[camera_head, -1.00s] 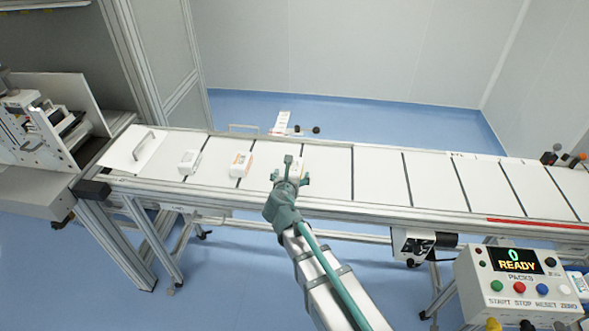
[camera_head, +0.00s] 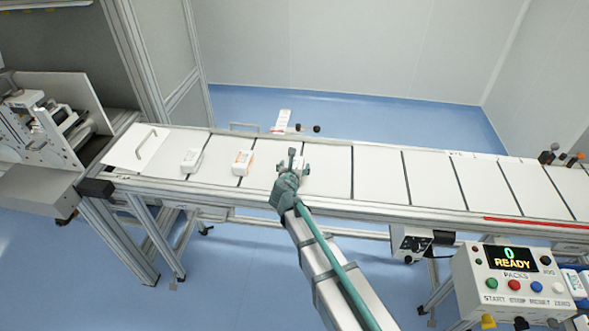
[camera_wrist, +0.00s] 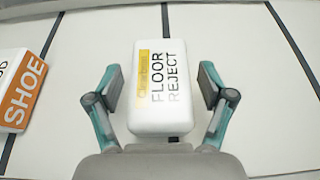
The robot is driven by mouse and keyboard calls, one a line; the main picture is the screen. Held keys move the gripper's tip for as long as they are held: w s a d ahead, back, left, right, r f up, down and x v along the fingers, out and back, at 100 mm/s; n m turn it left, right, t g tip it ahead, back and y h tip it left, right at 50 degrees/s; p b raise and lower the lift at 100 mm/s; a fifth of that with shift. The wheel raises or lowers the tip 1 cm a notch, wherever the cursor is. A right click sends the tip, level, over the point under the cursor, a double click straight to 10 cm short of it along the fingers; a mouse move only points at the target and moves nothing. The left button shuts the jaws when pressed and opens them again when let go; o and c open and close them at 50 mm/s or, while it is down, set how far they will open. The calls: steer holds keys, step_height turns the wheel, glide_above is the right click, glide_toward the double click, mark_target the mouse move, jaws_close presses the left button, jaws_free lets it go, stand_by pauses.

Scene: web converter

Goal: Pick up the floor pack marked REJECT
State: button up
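The floor pack marked REJECT (camera_wrist: 160,85) is a white pack with a yellow band and the words FLOOR REJECT. It lies on the white conveyor (camera_head: 375,185). In the wrist view my gripper (camera_wrist: 160,88) is open, with one finger on each side of the pack and a gap at both sides. In the head view my gripper (camera_head: 291,160) is over the belt and mostly hides this pack.
A white pack with an orange SHOE label (camera_wrist: 20,90) lies to the left; the head view shows an orange-marked pack (camera_head: 243,162) there. Another white pack (camera_head: 191,160) lies further left. A control box (camera_head: 515,285) reads 0 READY. The belt to the right is clear.

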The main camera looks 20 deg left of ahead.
steer(key=c, duration=1)
steer(key=shift+r, duration=0.1)
